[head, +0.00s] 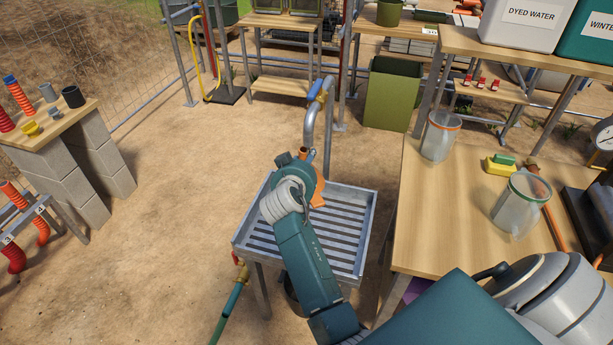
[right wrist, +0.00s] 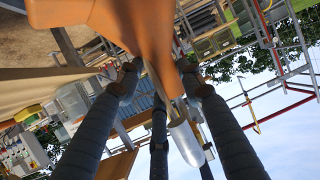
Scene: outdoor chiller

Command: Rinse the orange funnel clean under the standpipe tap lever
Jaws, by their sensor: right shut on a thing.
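The standpipe (head: 328,135) rises behind a slatted metal basin (head: 345,258), with a blue tap lever (head: 315,90) on top and a curved spout (head: 308,122). My right arm reaches over the basin and hides most of its own gripper in the head view. Part of the orange funnel (head: 317,200) shows beside my wrist, below the spout. In the right wrist view the funnel (right wrist: 150,22) fills the top middle, and my right gripper's dark fingers (right wrist: 160,74) are closed on its narrow part. Any water or dirt on it cannot be made out. My left gripper is not in view.
A wooden table (head: 425,245) stands right of the basin, holding an orange-rimmed jug (head: 440,135), a green-rimmed jug (head: 521,205) and a yellow-green sponge (head: 501,164). A hose (head: 228,312) with a valve is at the basin's front left. Sandy ground left of the basin is open.

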